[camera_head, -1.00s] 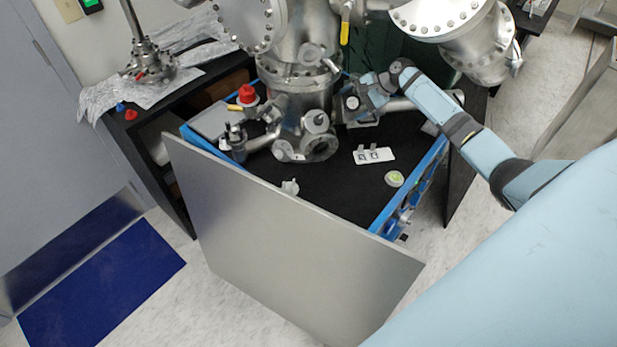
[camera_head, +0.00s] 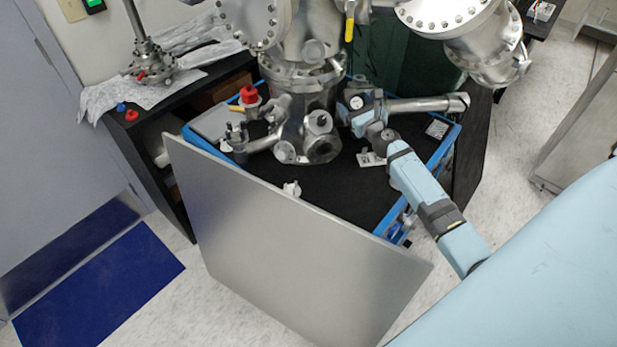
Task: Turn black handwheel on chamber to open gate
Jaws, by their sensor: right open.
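The steel chamber (camera_head: 290,80) stands on the black-topped bench at the back, with several flanged ports around its lower body. My right arm comes in from the lower right. Its right gripper (camera_head: 352,108) is at the chamber's right side, beside the lower body and near a horizontal steel tube. The gripper is open. Its fingertips are small and partly hidden, so I cannot tell whether they touch anything. I cannot clearly make out the black handwheel; it may be hidden by the gripper. My left gripper is not in view.
A grey panel (camera_head: 290,240) leans in front of the blue-edged bench top (camera_head: 330,195). A horizontal steel tube (camera_head: 425,104) runs right of the gripper. A red knob (camera_head: 249,95) is left of the chamber. A large flanged vessel (camera_head: 450,18) hangs upper right. A blue mat (camera_head: 100,285) lies lower left.

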